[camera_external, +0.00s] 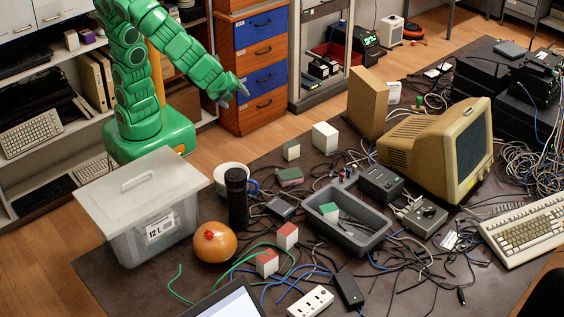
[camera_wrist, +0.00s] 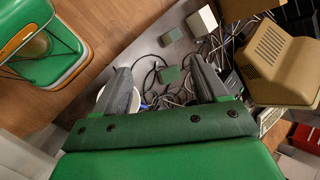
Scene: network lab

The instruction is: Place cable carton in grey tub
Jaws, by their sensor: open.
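Which box is the cable carton I cannot tell for sure. Small cartons on the dark table include a flat green one (camera_external: 289,177), a grey-green one (camera_external: 291,150), a white one (camera_external: 325,136) and two red-and-white ones. The grey tub (camera_external: 376,244) is an open rectangular tray at the table's middle, with a green-and-white box (camera_external: 328,211) inside. My gripper (camera_external: 243,91) is open and empty, high above the table's far left edge. In the wrist view, the green carton (camera_wrist: 170,75) shows between and beyond the fingers (camera_wrist: 158,66). The tub is not clear there.
A lidded translucent bin (camera_external: 148,215), black cylinder (camera_external: 237,198), white bowl (camera_external: 231,175) and orange round object (camera_external: 214,242) crowd the table's left. A beige monitor (camera_external: 440,145) and tall beige box (camera_external: 367,104) stand behind the tub. Loose cables cover much of the table.

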